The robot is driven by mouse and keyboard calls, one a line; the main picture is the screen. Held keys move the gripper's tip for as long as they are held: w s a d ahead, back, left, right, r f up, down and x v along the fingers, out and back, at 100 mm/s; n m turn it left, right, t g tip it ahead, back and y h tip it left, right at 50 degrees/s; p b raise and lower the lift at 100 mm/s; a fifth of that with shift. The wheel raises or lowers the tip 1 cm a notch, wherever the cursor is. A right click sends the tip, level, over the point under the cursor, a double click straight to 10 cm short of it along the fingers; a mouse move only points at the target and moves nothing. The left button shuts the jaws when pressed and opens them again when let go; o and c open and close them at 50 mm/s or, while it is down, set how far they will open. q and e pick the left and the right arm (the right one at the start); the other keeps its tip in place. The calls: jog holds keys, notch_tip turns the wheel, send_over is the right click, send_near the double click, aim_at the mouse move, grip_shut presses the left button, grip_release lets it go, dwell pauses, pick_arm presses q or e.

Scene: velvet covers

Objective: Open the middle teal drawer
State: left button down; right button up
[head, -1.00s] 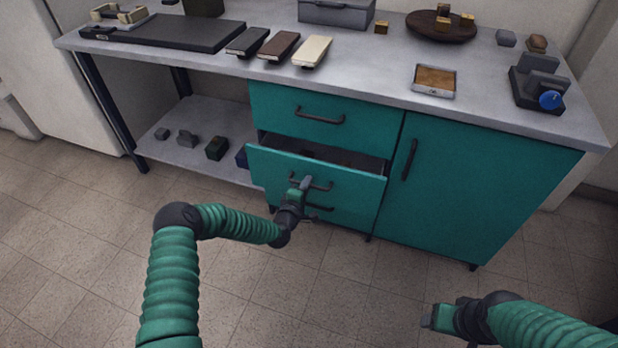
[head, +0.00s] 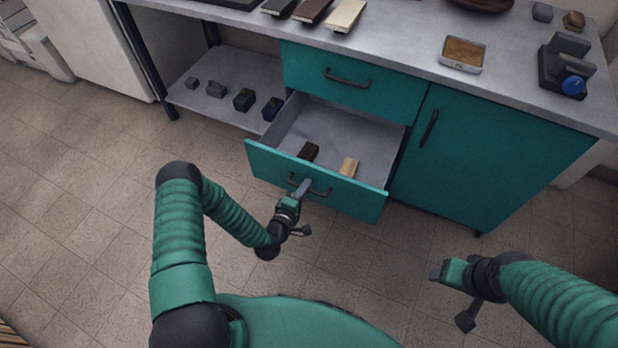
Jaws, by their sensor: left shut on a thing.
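The middle teal drawer (head: 352,196) is pulled well out of the cabinet, showing its grey inside. A dark brown block (head: 308,151) and a tan block (head: 348,167) lie in it. My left gripper (head: 300,190) is shut on the dark bar handle (head: 318,192) at the drawer's front, near the handle's left end. My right gripper (head: 438,272) is off to the right, in front of the cabinet and apart from it. Its fingers are too small and foreshortened to tell open from shut.
The top drawer (head: 325,92) is closed above. The teal door (head: 490,160) on the right is closed. The grey counter (head: 400,50) carries several items. A lower shelf (head: 230,88) on the left holds several small objects. The tiled floor (head: 90,220) in front is clear.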

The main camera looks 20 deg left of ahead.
pick_arm(q)
jog(key=shift+s+d+f, duration=0.1)
jog(key=shift+s+f, duration=0.1)
jog(key=shift+s, duration=0.1)
jog(key=c, duration=1.7)
grip_release()
jog(key=shift+w, duration=0.15)
jog(key=shift+r, duration=0.15)
jog(key=p+v, duration=0.4)
jog(key=v, duration=1.2)
jog(key=shift+s, duration=0.45)
